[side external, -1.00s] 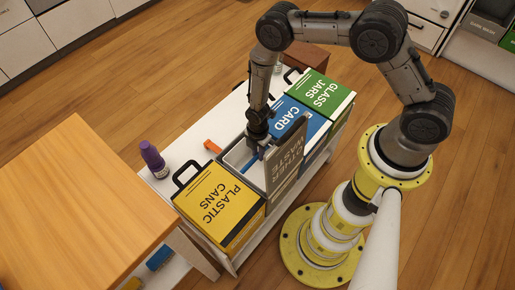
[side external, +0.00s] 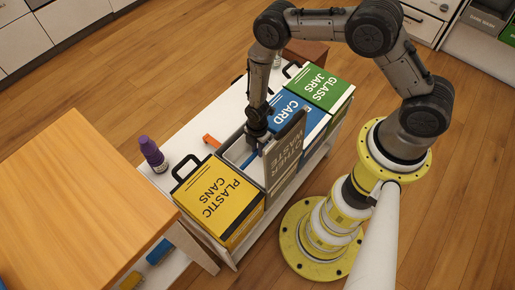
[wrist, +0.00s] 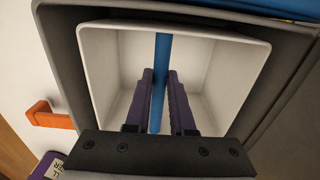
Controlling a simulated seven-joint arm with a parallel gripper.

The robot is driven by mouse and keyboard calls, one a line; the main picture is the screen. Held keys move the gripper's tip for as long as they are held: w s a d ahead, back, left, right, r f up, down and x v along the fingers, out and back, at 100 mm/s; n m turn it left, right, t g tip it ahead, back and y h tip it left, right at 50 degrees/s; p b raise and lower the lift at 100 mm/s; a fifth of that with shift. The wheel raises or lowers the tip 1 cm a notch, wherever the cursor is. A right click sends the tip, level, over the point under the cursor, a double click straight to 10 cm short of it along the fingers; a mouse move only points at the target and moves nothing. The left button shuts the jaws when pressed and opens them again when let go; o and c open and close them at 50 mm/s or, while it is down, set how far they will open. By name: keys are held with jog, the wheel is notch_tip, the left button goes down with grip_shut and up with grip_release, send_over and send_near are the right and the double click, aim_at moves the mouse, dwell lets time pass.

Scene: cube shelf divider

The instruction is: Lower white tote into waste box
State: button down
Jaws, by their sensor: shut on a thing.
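The white tote (wrist: 105,50) is an open white bin with a blue bar (wrist: 162,55) across its top. My gripper (wrist: 160,75) is shut on the blue bar, with purple fingers on either side of it. In the wrist view the tote's rim lies inside the dark walls of the grey waste box (wrist: 60,65). In the side view the waste box's lid, marked OTHER WASTE (side external: 285,150), stands raised beside my gripper (side external: 258,146). The tote (side external: 238,152) is partly hidden there by my gripper and the lid. I cannot see its underside.
A yellow PLASTIC CANS box (side external: 220,200) stands on the near side, and blue CARD (side external: 300,115) and green GLASS JARS (side external: 322,88) boxes on the far side. A purple bottle (side external: 152,155) and an orange piece (side external: 212,143) are on the white shelf top.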

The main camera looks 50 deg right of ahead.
jog(key=shift+f, duration=0.35)
jog(key=c, duration=0.7)
grip_release()
notch_tip(320, 180, up, 14)
jog(key=shift+f, duration=0.1)
jog(key=shift+w, duration=0.1)
jog(key=shift+r, duration=5.05)
